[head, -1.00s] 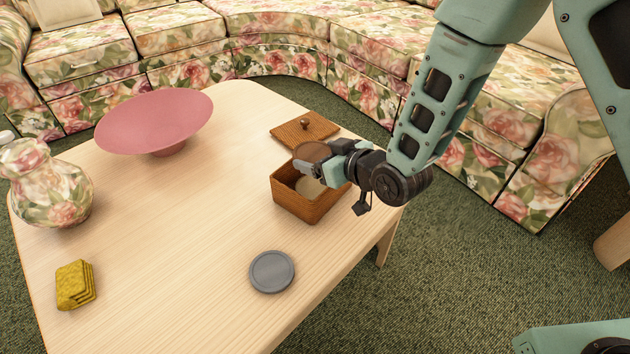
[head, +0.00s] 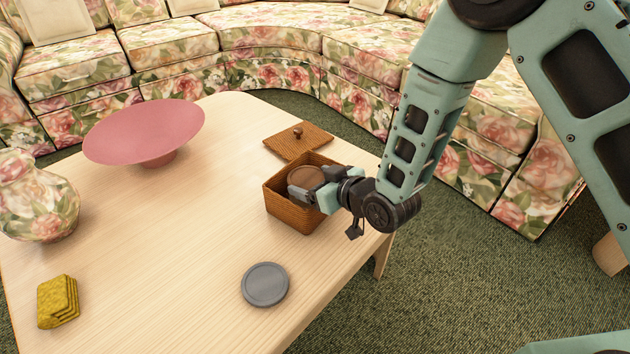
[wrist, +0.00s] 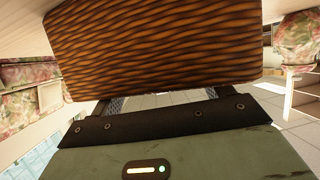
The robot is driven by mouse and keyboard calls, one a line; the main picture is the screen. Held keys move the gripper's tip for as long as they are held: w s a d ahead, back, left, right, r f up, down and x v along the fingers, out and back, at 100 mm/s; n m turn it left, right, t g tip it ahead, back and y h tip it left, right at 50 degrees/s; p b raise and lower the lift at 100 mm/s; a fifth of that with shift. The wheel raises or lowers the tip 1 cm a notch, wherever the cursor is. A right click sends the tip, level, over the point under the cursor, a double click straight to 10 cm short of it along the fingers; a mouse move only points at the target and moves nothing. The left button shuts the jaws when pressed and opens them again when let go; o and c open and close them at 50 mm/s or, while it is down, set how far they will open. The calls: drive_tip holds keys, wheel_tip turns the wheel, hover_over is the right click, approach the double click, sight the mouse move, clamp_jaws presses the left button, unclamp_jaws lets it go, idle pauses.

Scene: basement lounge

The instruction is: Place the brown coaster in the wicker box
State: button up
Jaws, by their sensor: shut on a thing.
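The wicker box (head: 291,217) stands open on the table, and its woven wall also fills the upper part of the wrist view (wrist: 150,45). The brown coaster (head: 305,178) is a round disc inside the box opening, in the head view. My gripper (head: 304,192) reaches over the box's right side and is shut on the coaster. The fingertips are partly hidden in the head view, and in the wrist view the box wall hides them and the coaster. I cannot tell whether the coaster touches the box's bottom.
The woven lid (head: 297,141) with a knob lies behind the box. A grey coaster (head: 265,285) lies in front. A pink bowl (head: 145,135), a floral vase (head: 38,200) and yellow stacked pieces (head: 58,301) stand to the left. The table's middle is clear.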

drive_tip(key=shift+f, duration=0.35)
drive_tip(key=o, duration=0.9)
drive_tip(key=shift+s+d, duration=0.1)
drive_tip(key=shift+d+f, duration=0.1)
drive_tip(key=shift+f, duration=0.05)
drive_tip(key=shift+r+p, duration=0.3)
drive_tip(key=shift+r, duration=0.1)
drive_tip(key=s+d+r+g+h+p, duration=0.1)
drive_tip(key=s+d+r+g+h, duration=0.1)
drive_tip(key=s+r, duration=0.4)
drive_tip(key=s+d+r+g+h+p, duration=0.1)
drive_tip(key=s+d+r+g+h, duration=0.2)
drive_tip(key=s, duration=1)
drive_tip(key=s+d+r+g+h+p, duration=0.1)
drive_tip(key=s+d+r+g+h, duration=0.2)
drive_tip(key=s+d+r+g, duration=0.2)
drive_tip(key=shift+s+d+r+m+p, duration=0.15)
drive_tip(key=shift+s+d+r, duration=0.25)
drive_tip(key=shift+s+r, duration=0.45)
drive_tip(key=shift+s+d+r+m+p, duration=0.1)
drive_tip(key=shift+s+d+r, duration=0.25)
drive_tip(key=shift+s+r, duration=0.5)
drive_tip(key=shift+s+d+r+m+p, duration=0.15)
drive_tip(key=shift+s+d+r, duration=0.25)
drive_tip(key=shift+s+r, duration=0.4)
